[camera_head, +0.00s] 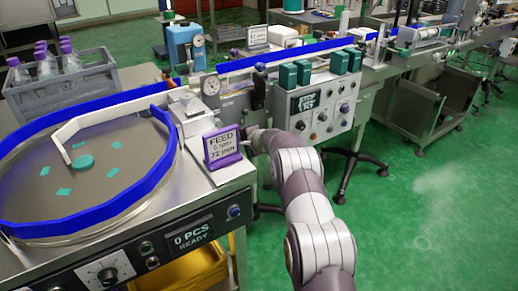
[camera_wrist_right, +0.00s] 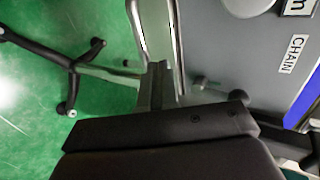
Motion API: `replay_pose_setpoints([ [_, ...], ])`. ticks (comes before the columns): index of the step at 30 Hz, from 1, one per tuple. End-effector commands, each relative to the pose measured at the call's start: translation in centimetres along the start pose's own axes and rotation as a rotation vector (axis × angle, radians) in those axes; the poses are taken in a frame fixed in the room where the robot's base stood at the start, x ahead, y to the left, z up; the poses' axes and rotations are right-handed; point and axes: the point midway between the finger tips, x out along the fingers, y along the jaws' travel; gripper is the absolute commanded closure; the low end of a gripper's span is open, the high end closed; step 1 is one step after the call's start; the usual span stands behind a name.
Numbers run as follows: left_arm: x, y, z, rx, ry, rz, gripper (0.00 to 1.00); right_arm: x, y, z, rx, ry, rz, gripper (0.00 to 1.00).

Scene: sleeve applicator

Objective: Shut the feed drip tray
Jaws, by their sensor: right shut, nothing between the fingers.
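No part that I can surely tell as the feed drip tray shows in either view. The purple FEED sign (camera_head: 222,148) stands on the front corner of the feeder table with the round turntable (camera_head: 97,185). My right arm reaches in from below, and its gripper (camera_head: 252,140) is just right of the sign, by the gap between feeder table and grey control panel; its fingertips are hard to see there. In the right wrist view my right gripper (camera_wrist_right: 156,85) is shut and empty, close to a pale metal frame (camera_wrist_right: 178,45). My left gripper is not in view.
A yellow bin (camera_head: 185,272) sits under the feeder table. A dark stand with castors (camera_wrist_right: 70,65) shows at left in the wrist view. The green floor (camera_head: 420,220) at right is clear.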

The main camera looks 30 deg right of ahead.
Motion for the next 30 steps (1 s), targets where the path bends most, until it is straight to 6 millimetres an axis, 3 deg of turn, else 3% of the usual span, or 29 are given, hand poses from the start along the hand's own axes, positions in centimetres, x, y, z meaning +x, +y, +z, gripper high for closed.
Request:
replay_pose_setpoints([
  [8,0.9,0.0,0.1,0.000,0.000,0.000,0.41,-2.2,0.4,0.0,0.003,-0.001,0.005,1.00],
  [21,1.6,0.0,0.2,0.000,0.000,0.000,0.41,-9.4,0.4,0.0,0.002,-0.002,0.007,1.00],
  [30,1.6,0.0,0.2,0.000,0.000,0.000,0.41,-9.9,0.5,0.0,0.003,-0.003,0.008,1.00],
])
